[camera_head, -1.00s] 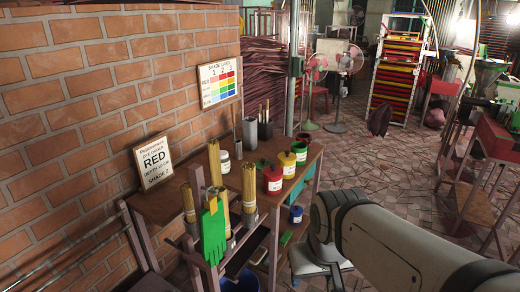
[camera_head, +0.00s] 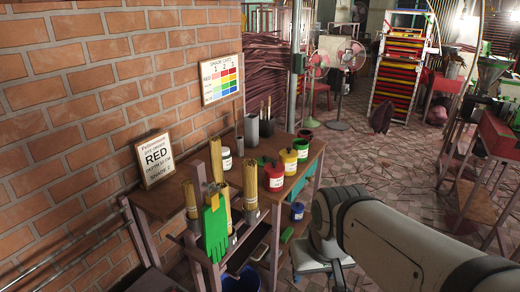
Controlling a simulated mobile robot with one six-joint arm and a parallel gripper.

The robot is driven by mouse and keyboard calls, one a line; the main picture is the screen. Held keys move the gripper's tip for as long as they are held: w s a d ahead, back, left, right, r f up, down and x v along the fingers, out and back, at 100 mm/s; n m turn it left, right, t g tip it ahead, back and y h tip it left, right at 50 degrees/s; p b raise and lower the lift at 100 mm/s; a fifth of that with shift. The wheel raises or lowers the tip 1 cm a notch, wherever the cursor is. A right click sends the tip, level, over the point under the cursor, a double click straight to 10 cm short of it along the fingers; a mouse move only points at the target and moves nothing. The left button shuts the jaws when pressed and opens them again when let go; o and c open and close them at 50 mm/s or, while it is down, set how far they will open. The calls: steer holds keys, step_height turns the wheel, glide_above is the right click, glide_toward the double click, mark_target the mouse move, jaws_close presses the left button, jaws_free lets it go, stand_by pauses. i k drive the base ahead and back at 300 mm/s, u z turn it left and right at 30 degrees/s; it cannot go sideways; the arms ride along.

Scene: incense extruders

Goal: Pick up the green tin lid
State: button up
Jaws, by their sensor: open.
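A flat green piece (camera_head: 264,160), which looks like the green tin lid, lies on the wooden workbench (camera_head: 165,205) behind the red tin; it is small and partly hidden. A green tin (camera_head: 303,151) stands at the bench's right end, behind a yellow tin (camera_head: 289,162) and a red tin (camera_head: 275,178). My arm's pale link crosses the lower right, beside the bench. My gripper is not visible in this view.
Bundles of sticks (camera_head: 250,185) stand in holders at the bench's front edge, with a green glove (camera_head: 215,228) hanging there. A white jar (camera_head: 226,159) and a grey holder (camera_head: 251,131) stand behind. A dark red tin (camera_head: 305,134) is at the back corner.

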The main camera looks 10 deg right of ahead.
mark_target(261, 161)
steer(key=z, duration=1.45)
steer(key=i, duration=3.15)
steer(key=u, duration=2.45)
